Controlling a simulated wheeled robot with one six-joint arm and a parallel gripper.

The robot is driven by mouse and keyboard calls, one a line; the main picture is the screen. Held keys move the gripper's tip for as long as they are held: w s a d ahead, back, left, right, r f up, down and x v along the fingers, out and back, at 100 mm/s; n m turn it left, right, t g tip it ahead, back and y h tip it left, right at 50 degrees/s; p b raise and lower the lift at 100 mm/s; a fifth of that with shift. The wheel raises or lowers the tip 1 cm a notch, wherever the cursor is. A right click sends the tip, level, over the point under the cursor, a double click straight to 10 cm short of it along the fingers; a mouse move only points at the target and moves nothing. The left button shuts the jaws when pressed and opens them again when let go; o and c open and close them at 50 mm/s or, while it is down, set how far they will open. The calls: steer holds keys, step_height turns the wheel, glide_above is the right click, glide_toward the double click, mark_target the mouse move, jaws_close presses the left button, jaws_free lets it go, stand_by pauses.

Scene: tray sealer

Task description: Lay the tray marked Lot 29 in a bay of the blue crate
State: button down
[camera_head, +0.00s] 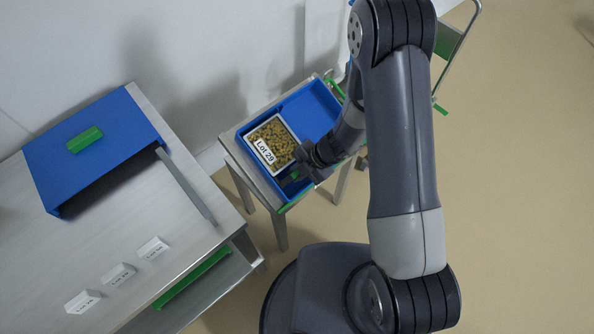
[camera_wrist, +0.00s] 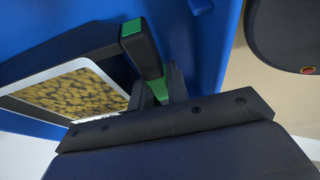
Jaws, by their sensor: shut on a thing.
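The tray (camera_head: 272,145), white-rimmed and filled with small yellow-brown pieces, is in the left part of the blue crate (camera_head: 318,108). Its white label seems to read Lot 29, though the last digit is small. My gripper (camera_head: 300,163) is at the tray's right edge, down at the crate.
The crate's right bay looks empty. It stands on a small metal stand (camera_head: 236,160). A wall runs behind.

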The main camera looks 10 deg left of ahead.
steer(key=c, duration=1.3)
jaws_free()
steer(key=c, duration=0.3)
step_height(320, 180, up, 6)
steer(key=s+d+p, duration=0.1)
steer(key=d+p, duration=0.1)
steer(key=p, duration=0.3)
steer(key=shift+s+r, duration=0.2)
steer(key=shift+s, duration=0.2)
steer(key=shift+w+d, duration=0.1)
steer(key=shift+d, duration=0.05)
